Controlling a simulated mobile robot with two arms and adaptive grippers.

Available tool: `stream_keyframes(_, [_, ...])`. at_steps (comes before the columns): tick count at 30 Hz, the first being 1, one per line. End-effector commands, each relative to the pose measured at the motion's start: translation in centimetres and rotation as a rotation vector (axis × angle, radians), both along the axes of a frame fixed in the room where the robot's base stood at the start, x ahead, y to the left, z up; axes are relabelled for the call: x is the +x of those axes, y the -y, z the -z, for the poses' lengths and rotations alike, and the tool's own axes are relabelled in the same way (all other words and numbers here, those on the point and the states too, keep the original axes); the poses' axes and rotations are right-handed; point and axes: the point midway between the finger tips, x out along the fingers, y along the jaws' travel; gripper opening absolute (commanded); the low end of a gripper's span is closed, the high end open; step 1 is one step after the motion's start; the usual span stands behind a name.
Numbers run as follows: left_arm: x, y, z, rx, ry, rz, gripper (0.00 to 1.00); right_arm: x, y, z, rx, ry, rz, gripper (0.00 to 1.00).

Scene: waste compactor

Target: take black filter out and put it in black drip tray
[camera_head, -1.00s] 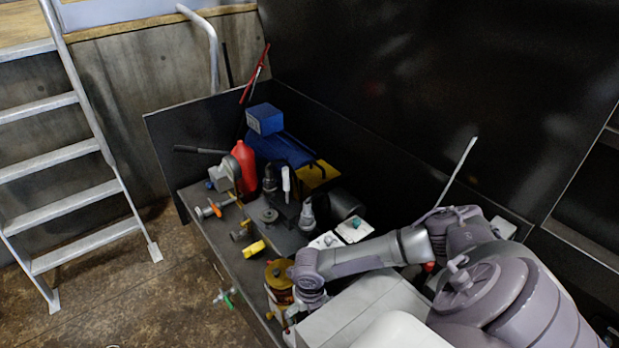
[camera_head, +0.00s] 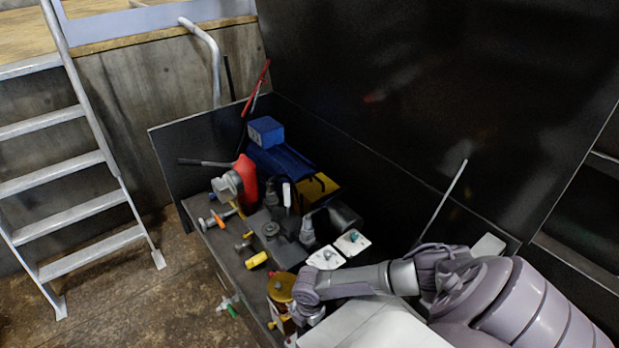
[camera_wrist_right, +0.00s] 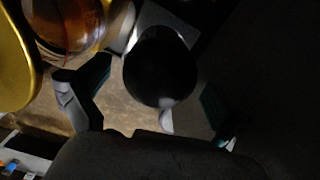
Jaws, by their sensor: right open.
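A black, rounded object (camera_wrist_right: 160,72), which looks like the black filter, shows in the right wrist view. My right gripper (camera_wrist_right: 152,85) is open, with one dark finger on each side of it and visible gaps between. I cannot tell how deep it sits between the fingers. In the head view my right gripper (camera_head: 308,312) is at the near end of the bench, beside the gold and amber container, its fingers mostly hidden. A black tray-like surface (camera_head: 288,252) lies under parts on the bench; I cannot tell if it is the drip tray. My left gripper is out of view.
The gold and amber container (camera_head: 281,288) stands close to my right gripper. A black cylinder (camera_head: 345,216), two white plates (camera_head: 326,257), a red bottle (camera_head: 246,180) and a blue box (camera_head: 265,131) crowd the bench. A dark wall stands behind; a ladder (camera_head: 75,155) is at left.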

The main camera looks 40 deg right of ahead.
Motion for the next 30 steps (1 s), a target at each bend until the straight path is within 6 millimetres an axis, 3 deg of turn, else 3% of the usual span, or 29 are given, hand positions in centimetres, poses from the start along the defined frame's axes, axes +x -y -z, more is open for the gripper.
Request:
stream_keyframes(1, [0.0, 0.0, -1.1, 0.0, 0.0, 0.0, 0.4, -0.1, -0.1, -0.5, 0.001, -0.002, 0.08, 1.0])
stream_keyframes(8, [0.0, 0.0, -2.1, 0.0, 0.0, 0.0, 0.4, 0.0, 0.0, -0.3, 0.001, 0.001, 0.305, 1.0])
stream_keyframes(15, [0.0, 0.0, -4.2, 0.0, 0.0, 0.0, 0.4, -0.1, -0.1, -0.4, 0.001, -0.001, 0.653, 1.0])
stream_keyframes(23, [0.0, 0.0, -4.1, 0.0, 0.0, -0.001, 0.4, 0.0, 0.0, -0.1, -0.001, 0.001, 0.729, 1.0])
stream_keyframes(24, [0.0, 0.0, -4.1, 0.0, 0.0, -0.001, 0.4, 0.0, 0.0, -0.1, -0.001, 0.001, 0.728, 0.98])
stream_keyframes(30, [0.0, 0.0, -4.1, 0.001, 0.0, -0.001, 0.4, 0.0, 0.0, -0.1, -0.001, 0.001, 0.726, 0.65])
